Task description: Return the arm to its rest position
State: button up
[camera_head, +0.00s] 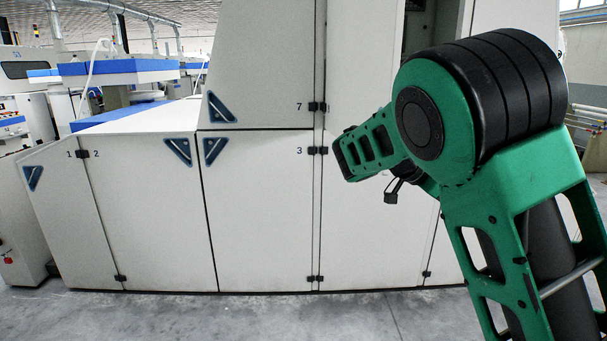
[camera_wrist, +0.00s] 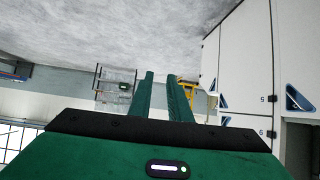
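My arm, green with a black joint, fills the right side of the head view in front of white machine cabinets. The arm is folded, with a green slotted part pointing left. My gripper's fingers are not clearly made out in the head view. In the wrist view my gripper (camera_wrist: 160,78) shows two green fingers with a clear gap between them. It is open and nothing is between the fingers. The fingers touch nothing that I can see.
White cabinets (camera_head: 262,215) with numbered doors stand across the head view, behind the arm. Bare grey concrete floor (camera_head: 230,315) lies in front of them. The wrist view is upside down, with floor (camera_wrist: 110,30) at the top and cabinet doors (camera_wrist: 245,70) at the right.

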jog(key=s+d+f+n+g+y, duration=0.1)
jog(key=s+d+f+n+y, duration=0.25)
jog(key=s, duration=0.55)
jog(key=s+d+f+n+g+y, duration=0.1)
jog(key=s+d+f+y, duration=0.25)
jog(key=s+d, duration=0.4)
jog(key=s+a+f+n+y, duration=0.2)
jog(key=s+a, duration=0.2)
jog(key=s, duration=0.6)
jog(key=s+a+f+n+y, duration=0.2)
jog(key=s+a+n, duration=0.1)
jog(key=s, duration=0.8)
jog(key=shift+a+n+t, duration=0.35)
jog(key=shift+a+t, duration=0.05)
jog(key=shift+a, duration=0.25)
jog(key=shift+w+f, duration=0.2)
jog(key=shift+w, duration=0.5)
